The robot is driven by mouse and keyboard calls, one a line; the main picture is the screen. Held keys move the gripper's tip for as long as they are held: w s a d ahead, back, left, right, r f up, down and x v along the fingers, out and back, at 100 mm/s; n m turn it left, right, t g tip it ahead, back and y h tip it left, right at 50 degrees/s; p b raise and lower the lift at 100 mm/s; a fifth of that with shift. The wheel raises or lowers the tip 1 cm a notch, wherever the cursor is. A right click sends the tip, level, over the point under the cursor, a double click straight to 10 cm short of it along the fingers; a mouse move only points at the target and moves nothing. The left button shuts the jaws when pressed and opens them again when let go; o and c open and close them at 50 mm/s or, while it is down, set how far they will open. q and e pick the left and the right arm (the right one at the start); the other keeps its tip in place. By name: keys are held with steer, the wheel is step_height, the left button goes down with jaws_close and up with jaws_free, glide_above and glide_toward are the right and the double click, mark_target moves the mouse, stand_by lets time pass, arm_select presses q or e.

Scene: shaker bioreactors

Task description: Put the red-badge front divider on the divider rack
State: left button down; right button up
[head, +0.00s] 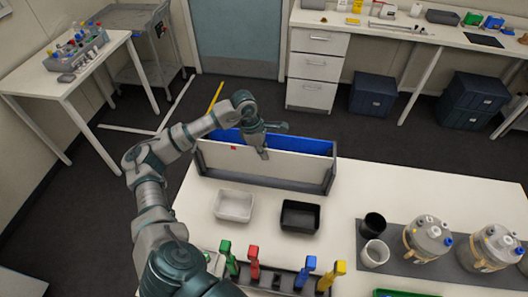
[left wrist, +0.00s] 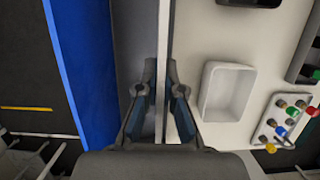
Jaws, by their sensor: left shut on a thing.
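The red-badge front divider (head: 222,155) is a long white upright panel with a small red badge on its face. Its thin top edge (left wrist: 165,50) runs between my fingers in the left wrist view. My left gripper (head: 264,152) is shut on this edge from above, with one finger (left wrist: 150,98) on each side. The divider stands at the front of a long grey rack (head: 262,180), parallel to a blue panel (head: 305,145) behind it. The blue panel (left wrist: 78,75) also shows in the left wrist view. I cannot tell whether the divider's bottom edge is fully seated. My right gripper is out of view.
A white tray (head: 234,206) and a black tray (head: 300,216) stand in front of the rack. Several coloured-handled tools (head: 311,264) stand nearer. Dark and white cups (head: 373,226) and two metal vessels (head: 428,236) are at the right. The table right of the rack is clear.

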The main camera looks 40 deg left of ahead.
arm_select(q)
steer(key=shift+f, duration=0.45)
steer(key=shift+f+b, duration=0.2)
steer(key=shift+b, duration=0.2)
steer(key=shift+f+b, duration=0.3)
steer(key=shift+f, duration=0.1)
steer(key=c, duration=1.2)
jaws_free()
steer(key=shift+c, duration=0.2)
steer(key=v, duration=1.2)
steer(key=shift+a, duration=0.1)
